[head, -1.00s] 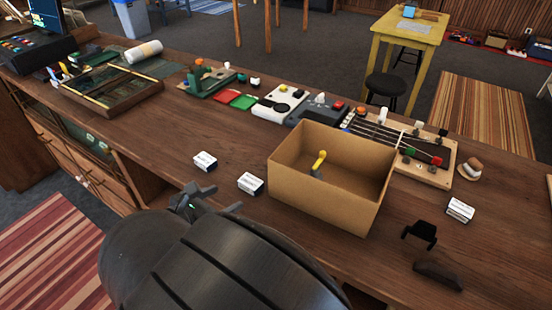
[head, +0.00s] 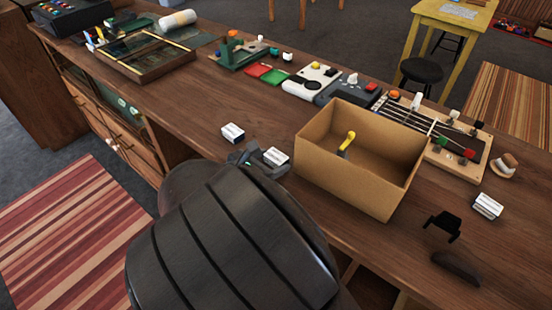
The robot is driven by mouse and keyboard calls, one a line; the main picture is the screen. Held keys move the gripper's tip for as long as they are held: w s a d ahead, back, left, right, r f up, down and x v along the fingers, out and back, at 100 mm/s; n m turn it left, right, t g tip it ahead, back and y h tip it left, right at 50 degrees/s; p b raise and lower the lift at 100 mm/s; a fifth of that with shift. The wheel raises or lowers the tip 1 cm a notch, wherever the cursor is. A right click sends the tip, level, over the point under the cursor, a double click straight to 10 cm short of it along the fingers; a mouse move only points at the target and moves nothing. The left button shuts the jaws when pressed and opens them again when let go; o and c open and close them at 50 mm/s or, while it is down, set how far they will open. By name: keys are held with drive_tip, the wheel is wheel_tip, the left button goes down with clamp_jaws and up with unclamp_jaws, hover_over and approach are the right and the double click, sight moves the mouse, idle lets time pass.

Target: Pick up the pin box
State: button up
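Three small white boxes with dark sides lie on the wooden counter, and I cannot read which is the pin box. One small box (head: 276,157) is just beyond my gripper (head: 262,161). A second small box (head: 233,133) lies to its upper left, and a third small box (head: 488,206) is far right, past the cardboard box. My gripper is low over the counter's near edge, its fingers apart on either side of the nearest small box's near end. My dark arm hides much of the gripper, and contact cannot be told.
An open cardboard box (head: 358,189) with a yellow-handled tool (head: 346,143) inside stands close on the right. Pedals, a stringed board and trays line the back. Counter left of the small boxes is clear.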

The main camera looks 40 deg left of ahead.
drive_tip(key=c, duration=0.6)
drive_tip(key=shift+r, duration=0.15)
drive_tip(key=shift+c, duration=0.2)
